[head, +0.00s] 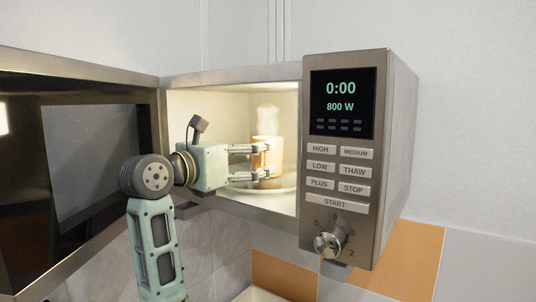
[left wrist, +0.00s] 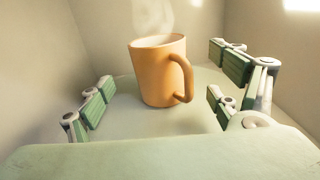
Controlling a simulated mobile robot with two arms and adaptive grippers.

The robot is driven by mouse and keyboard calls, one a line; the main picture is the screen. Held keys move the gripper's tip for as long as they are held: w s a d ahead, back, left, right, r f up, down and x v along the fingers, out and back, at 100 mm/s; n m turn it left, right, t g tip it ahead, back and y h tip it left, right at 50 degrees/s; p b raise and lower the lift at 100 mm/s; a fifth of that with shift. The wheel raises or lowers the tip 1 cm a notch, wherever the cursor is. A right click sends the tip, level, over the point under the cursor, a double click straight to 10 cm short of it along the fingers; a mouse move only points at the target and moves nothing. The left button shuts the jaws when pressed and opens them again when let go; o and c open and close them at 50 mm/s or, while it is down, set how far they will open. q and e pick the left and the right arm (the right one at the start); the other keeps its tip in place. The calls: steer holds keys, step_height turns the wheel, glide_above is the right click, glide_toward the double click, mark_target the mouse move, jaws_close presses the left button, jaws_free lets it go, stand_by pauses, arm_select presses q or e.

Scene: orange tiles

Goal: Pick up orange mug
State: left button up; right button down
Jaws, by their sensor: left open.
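The orange mug (head: 275,146) stands upright inside the lit microwave, on a pale plate (head: 283,187). White steam rises from it. In the left wrist view the mug (left wrist: 158,75) is ahead, with its handle turned to the right and pale contents at its rim. My left gripper (head: 262,162) reaches into the microwave from the left, its fingers in front of part of the mug in the head view. In the left wrist view its open fingers (left wrist: 170,95) are spread to either side of the mug, with gaps visible. My right gripper is not in view.
The microwave (head: 390,150) has its door (head: 75,62) swung open on the left. Its control panel (head: 341,200) stands right of the opening and reads 0:00. The cavity walls (left wrist: 245,30) close in around my gripper. Orange and grey tiles (head: 410,255) show below.

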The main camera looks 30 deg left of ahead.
mark_target(276, 157)
arm_select(q)
steer(key=shift+w+r+p, duration=0.15)
steer(key=shift+w+p, duration=0.35)
steer(key=shift+w, duration=0.25)
steer(key=shift+w+d+r+p, duration=0.1)
steer(key=shift+w+p, duration=0.25)
steer(key=w+p, duration=0.1)
steer(key=w, duration=0.1)
steer(key=w+d+p, duration=0.1)
steer(key=w+p, duration=0.1)
steer(key=shift+w+r, duration=0.15)
steer(key=shift+w, duration=0.35)
steer(key=shift+s, duration=0.1)
steer(key=c, duration=1.7)
steer(key=shift+c, duration=0.5)
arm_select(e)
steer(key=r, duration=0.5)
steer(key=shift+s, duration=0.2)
arm_select(q)
steer(key=shift+r, duration=0.15)
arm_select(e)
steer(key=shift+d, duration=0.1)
